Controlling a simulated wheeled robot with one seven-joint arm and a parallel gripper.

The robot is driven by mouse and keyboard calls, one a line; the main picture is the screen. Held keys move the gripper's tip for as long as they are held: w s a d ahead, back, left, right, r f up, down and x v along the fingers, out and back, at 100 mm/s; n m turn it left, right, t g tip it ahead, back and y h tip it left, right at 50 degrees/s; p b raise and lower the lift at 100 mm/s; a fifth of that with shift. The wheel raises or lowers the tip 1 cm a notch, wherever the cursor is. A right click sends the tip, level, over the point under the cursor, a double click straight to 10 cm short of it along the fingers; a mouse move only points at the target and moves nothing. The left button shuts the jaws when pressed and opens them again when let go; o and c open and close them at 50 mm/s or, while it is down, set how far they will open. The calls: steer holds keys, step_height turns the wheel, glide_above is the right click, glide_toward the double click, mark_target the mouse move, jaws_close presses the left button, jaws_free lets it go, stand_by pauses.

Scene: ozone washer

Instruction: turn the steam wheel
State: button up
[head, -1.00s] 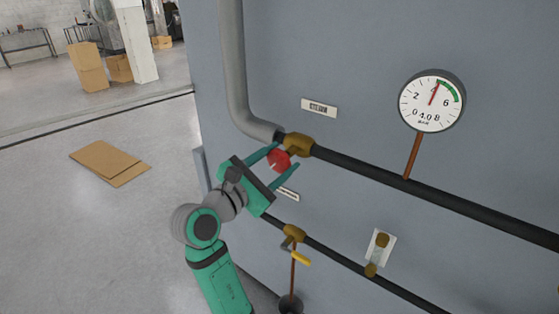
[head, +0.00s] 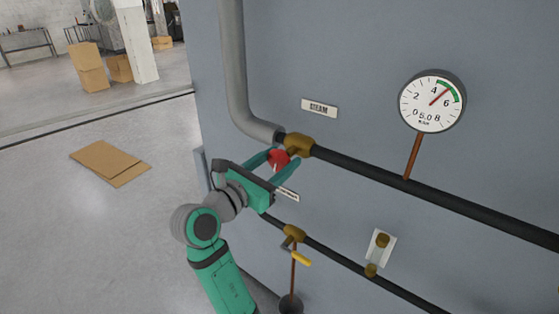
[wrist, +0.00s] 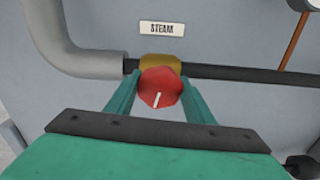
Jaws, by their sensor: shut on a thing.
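The steam wheel is a small red knob (head: 279,160) on a brass valve (head: 298,144) in the dark pipe, below the STEAM label (head: 319,107). In the wrist view the red wheel (wrist: 160,88) has a white mark pointing down, slightly left. My gripper (head: 279,163) is shut on the wheel, with one green finger on each side of it. The fingers also flank it in the wrist view (wrist: 160,90). The round gauge (head: 432,101) at the upper right has its needle pointing up and right, between 4 and 6, near the green band.
Below is a second pipe with a brass valve and yellow handle (head: 301,257). A small sight-glass fitting (head: 380,250) is to its right. The grey panel (head: 370,60) stands close behind. Flat cardboard (head: 109,162) lies on the open floor at left.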

steer(key=shift+f, duration=0.15)
steer(key=o, duration=1.1)
steer(key=v, duration=1)
steer(key=shift+s+a, duration=0.15)
steer(key=shift+s, duration=0.2)
